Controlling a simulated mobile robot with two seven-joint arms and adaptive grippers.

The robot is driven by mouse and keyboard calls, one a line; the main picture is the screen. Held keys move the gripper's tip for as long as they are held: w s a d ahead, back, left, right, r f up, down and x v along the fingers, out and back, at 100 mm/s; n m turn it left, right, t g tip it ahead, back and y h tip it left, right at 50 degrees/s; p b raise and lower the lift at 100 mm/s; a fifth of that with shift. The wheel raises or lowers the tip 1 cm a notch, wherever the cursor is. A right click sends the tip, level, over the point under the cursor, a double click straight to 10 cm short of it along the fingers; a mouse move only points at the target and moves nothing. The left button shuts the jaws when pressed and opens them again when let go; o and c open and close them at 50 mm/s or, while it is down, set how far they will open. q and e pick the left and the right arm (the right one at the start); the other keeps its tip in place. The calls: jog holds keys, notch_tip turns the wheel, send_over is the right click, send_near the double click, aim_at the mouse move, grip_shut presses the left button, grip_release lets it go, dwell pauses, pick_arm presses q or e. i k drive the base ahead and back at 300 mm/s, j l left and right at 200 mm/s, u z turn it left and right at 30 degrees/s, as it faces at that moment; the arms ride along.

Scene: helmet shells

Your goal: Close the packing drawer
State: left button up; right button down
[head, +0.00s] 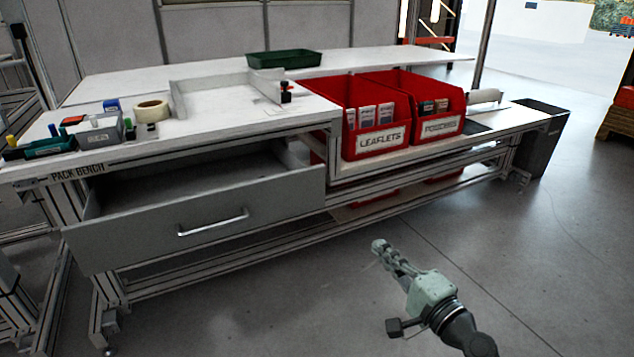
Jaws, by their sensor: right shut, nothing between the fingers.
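The packing drawer (140,232) is under the left part of the pack bench (225,122) and stands pulled out, with its inside showing behind the grey front. A metal bar handle (212,223) is fixed on the drawer front. My right gripper (379,246) is shut and empty, over the floor to the right of the drawer and apart from it. It points up and to the left in the head view. My left gripper is not in view.
Red bins of leaflets (376,142) and pouches (441,129) sit on the lower shelf right of the drawer. A tape roll (152,109) and small tools lie on the bench top. A dark waste bin (543,135) stands at the right end. The floor in front is clear.

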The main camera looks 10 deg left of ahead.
aim_at(133, 215)
jog(key=i+j, duration=0.8)
jog(key=j, duration=0.2)
